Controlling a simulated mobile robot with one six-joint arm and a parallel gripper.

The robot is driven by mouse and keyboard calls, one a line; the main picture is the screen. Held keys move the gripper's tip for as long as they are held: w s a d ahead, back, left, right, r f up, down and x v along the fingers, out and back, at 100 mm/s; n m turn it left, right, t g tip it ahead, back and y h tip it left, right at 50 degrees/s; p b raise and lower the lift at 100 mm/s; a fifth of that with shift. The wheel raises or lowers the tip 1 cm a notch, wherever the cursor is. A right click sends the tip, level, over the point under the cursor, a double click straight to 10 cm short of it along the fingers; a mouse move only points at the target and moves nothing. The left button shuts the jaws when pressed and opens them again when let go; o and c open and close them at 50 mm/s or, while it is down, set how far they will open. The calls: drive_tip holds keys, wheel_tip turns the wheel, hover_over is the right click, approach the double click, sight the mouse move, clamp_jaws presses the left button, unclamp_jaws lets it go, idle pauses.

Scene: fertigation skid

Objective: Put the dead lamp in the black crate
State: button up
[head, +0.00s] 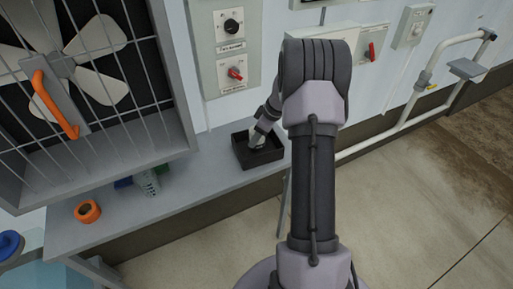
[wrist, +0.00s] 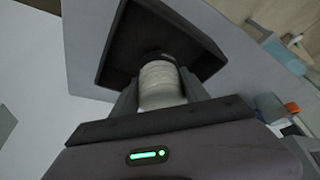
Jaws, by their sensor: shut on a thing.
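The black crate (head: 243,157) is a small open box on the grey bench, below the switch panel. In the wrist view the crate (wrist: 112,45) lies just beyond my fingertips. My gripper (head: 256,143) reaches down at the crate's opening. In the wrist view my gripper (wrist: 158,92) is shut on a whitish ribbed cylinder, the lamp (wrist: 159,82), with a dark end pointing into the crate. Whether the lamp touches the crate floor cannot be told. In the head view the lamp is mostly hidden by my gripper.
On the bench (head: 190,190) are an orange ring (head: 88,211) and a grey-green piece (head: 149,182). A caged fan (head: 75,65) with an orange handle (head: 53,105) stands at left. Red switches (head: 235,73) are on the wall behind. A white pipe rail (head: 405,115) runs at right.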

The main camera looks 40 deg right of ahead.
drive_tip(key=shift+f+b, duration=0.35)
drive_tip(key=shift+f, duration=1.15)
drive_tip(key=shift+f, duration=0.1)
drive_tip(key=shift+f+b, duration=0.15)
drive_tip(key=shift+b, duration=0.15)
drive_tip(key=o, duration=1.5)
